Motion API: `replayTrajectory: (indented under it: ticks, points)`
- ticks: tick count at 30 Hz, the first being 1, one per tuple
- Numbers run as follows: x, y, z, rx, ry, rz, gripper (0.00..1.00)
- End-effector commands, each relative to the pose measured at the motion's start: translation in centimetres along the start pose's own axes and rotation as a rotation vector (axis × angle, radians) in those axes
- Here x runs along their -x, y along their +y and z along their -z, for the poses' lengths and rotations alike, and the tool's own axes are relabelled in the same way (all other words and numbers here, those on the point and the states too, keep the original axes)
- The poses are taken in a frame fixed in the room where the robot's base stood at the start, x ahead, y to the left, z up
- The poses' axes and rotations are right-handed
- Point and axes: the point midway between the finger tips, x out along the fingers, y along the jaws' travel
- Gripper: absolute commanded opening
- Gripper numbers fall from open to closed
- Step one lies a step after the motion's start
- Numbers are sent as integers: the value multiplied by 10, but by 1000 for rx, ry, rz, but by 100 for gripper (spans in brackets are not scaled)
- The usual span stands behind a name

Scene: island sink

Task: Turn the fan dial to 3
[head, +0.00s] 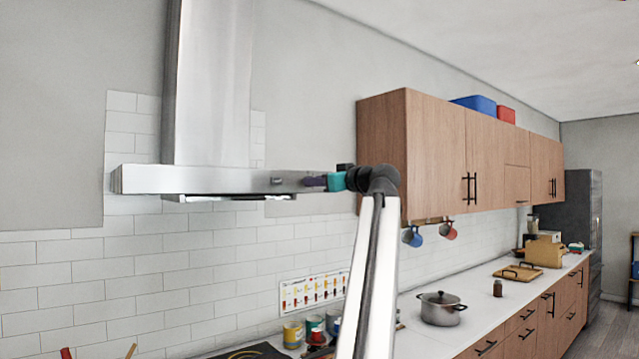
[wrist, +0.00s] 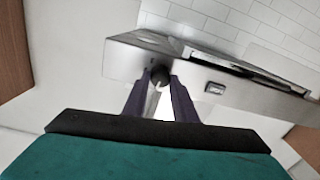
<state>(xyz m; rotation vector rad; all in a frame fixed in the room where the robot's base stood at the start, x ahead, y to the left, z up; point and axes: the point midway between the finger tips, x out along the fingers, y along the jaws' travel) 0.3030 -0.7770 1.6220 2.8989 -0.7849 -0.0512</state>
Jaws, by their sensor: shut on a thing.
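The steel range hood (head: 200,180) hangs on the wall at the left of the head view. Its front panel (wrist: 130,60) fills the upper middle of the wrist view. The fan dial (wrist: 160,76) is a small dark round knob on this panel. My gripper (wrist: 161,84) has its two purple fingers on either side of the dial, shut on it. In the head view my gripper (head: 308,181) meets the right end of the hood's front and hides the dial. Dial markings cannot be read.
Wooden wall cabinets (head: 440,150) stand to the right of my arm. Below are a counter with a steel pot (head: 440,308) and several cans.

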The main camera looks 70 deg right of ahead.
Motion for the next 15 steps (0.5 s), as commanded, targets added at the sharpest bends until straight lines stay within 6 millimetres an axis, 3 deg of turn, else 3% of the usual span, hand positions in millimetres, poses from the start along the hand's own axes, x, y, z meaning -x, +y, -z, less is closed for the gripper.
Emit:
replayTrajectory:
  ticks: [15]
  points:
    - [1, 2, 0, -398, 19, -7, 3]
